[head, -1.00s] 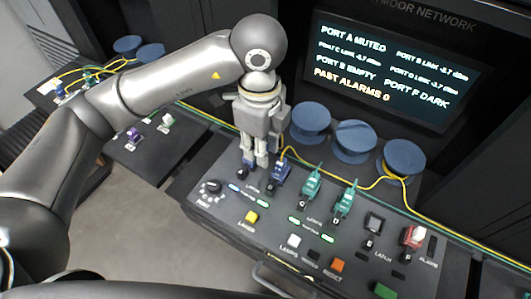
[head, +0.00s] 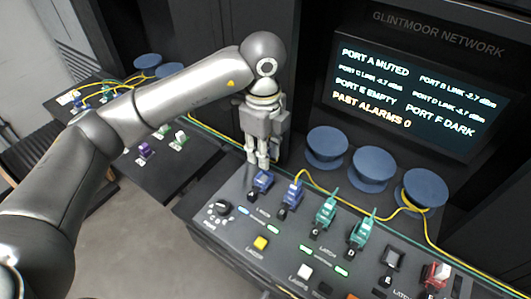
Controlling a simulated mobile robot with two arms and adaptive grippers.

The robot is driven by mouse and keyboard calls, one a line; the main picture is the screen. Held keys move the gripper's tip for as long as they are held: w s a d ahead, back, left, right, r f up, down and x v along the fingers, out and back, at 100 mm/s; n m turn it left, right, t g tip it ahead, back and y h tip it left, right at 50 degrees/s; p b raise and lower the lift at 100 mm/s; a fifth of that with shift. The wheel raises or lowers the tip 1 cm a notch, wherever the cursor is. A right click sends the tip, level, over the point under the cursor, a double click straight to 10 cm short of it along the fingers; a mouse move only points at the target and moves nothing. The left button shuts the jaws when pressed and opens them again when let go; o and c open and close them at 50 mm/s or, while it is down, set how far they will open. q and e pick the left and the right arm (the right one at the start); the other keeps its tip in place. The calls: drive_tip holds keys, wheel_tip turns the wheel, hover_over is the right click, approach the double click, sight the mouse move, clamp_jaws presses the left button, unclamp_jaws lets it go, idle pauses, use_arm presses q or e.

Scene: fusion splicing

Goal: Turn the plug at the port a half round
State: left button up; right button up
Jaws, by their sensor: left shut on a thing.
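The control panel (head: 215,235) carries a row of latched ports with coloured plugs. A blue plug (head: 263,181) sits tilted at the leftmost port. My left gripper (head: 259,165) points down over this plug, its two fingers close together and shut at its upper end; the exact contact is hard to see. A second blue plug (head: 291,196) stands just to the right, with a yellow cable from its top. The screen (head: 405,95) reads port A muted, port E empty, port F dark, past alarms 0. My right gripper is not in view.
Two green plugs (head: 325,210) and a red and white plug (head: 435,276) stand farther right, with an empty dark port (head: 393,257) between. Blue spools (head: 327,145) and a yellow cable (head: 430,220) lie behind the row. A knob (head: 219,208) is at the panel's left.

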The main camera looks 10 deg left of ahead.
use_arm(q)
wheel_tip(320, 180, down, 4)
drive_tip(key=b, duration=0.3)
drive_tip(key=shift+f, duration=0.5)
drive_tip(key=shift+b, duration=0.6)
idle(0.9)
drive_tip(key=shift+f+b, duration=0.5)
drive_tip(key=shift+f, duration=0.1)
drive_tip(key=o, duration=0.9)
drive_tip(key=shift+r, duration=0.1)
